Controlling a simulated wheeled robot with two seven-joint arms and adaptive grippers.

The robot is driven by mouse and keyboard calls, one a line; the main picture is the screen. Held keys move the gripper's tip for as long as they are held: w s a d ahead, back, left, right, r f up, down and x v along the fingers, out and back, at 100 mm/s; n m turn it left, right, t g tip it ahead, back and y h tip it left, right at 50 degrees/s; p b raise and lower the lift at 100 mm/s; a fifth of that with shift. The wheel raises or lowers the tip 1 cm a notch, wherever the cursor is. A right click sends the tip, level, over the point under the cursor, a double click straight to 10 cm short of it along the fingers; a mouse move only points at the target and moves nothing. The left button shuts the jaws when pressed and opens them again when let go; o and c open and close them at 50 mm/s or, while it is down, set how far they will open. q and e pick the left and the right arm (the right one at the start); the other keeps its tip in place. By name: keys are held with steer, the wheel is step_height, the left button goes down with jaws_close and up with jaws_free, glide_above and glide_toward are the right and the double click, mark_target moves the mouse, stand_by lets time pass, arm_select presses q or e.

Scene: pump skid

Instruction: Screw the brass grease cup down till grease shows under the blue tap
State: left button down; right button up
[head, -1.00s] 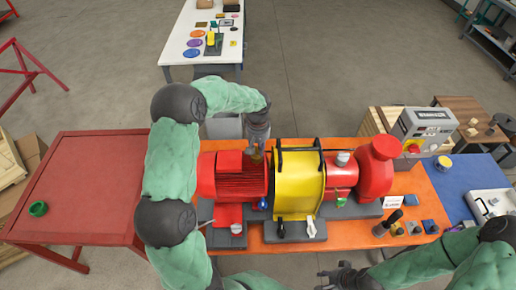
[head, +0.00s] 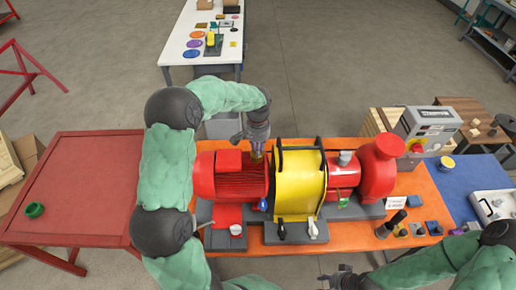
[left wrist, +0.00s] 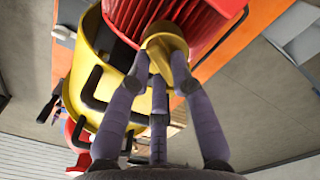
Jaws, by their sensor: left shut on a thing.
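The brass grease cup (head: 257,157) is at the back of the pump skid, between the red finned motor (head: 230,180) and the yellow guard (head: 298,182). My left gripper (head: 257,147) reaches it from behind. In the left wrist view, the left gripper's fingers (left wrist: 160,75) are closed around the brass cup (left wrist: 165,42). The blue tap (head: 263,204) is at the front, low between motor and guard; no grease can be made out under it at this size. My right gripper (head: 338,277) is at the bottom edge, away from the skid; its jaw opening is unclear.
A black handrail (head: 281,172) on the guard stands close to my left gripper. A red table (head: 85,185) with a green ring (head: 35,210) is at left. A green tap (head: 343,203) and a grey control box (head: 430,125) are to the right.

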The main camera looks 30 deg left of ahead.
arm_select(q)
steer(key=shift+r+m, duration=0.1)
steer(key=shift+m, duration=0.3)
steer(key=c, duration=1.1)
jaws_free()
step_height(320, 180, up, 12)
